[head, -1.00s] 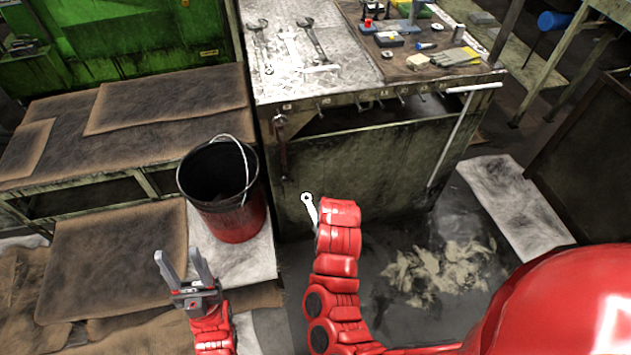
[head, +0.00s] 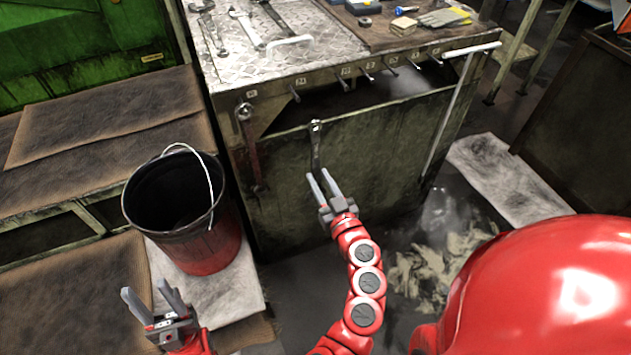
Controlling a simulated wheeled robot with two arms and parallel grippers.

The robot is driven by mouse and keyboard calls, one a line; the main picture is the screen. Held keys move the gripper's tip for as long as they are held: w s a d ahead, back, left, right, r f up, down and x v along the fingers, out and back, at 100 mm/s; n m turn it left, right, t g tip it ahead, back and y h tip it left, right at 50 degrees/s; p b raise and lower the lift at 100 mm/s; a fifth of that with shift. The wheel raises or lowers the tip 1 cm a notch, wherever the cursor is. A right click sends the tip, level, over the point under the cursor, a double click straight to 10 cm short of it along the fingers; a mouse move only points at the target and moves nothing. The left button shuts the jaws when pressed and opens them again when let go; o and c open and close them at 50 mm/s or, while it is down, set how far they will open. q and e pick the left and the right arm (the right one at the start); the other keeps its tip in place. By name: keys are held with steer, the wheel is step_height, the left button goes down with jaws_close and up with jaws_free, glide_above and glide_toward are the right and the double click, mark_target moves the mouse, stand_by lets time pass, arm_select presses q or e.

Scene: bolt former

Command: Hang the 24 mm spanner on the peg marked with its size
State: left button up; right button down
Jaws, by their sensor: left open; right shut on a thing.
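My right gripper (head: 320,174) is shut on a dark grey spanner (head: 316,146). The spanner points up, its ring end at the top, in front of the workbench's green front panel and below the row of pegs. A peg (head: 295,94) sticks out above and left of it, and another peg (head: 344,84) above and right. Small white size labels (head: 300,80) sit above the pegs; I cannot read their numbers surely. Another spanner (head: 246,130) hangs on the leftmost peg. My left gripper (head: 151,305) is open and empty at the lower left, below the bucket.
The workbench (head: 285,62) carries several loose spanners (head: 247,28), gloves (head: 445,18) and small parts. A white handle bar (head: 460,52) juts out at its right corner. A black and red bucket (head: 207,245) stands left of the bench.

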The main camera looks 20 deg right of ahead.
mark_target(316, 172)
steer(key=shift+w+r, duration=0.15)
steer(key=shift+w, duration=0.2)
steer(key=shift+w+a+p, duration=0.1)
steer(key=shift+w+p, duration=0.45)
steer(key=shift+w, duration=1.7)
steer(key=shift+w+a, duration=0.1)
steer(key=shift+w, duration=1.2)
steer(key=shift+w+f+b, duration=0.15)
steer(key=shift+f+b, duration=0.05)
steer(key=shift+b, duration=0.1)
steer(key=shift+w+b, duration=0.6)
steer(key=shift+w, duration=1.1)
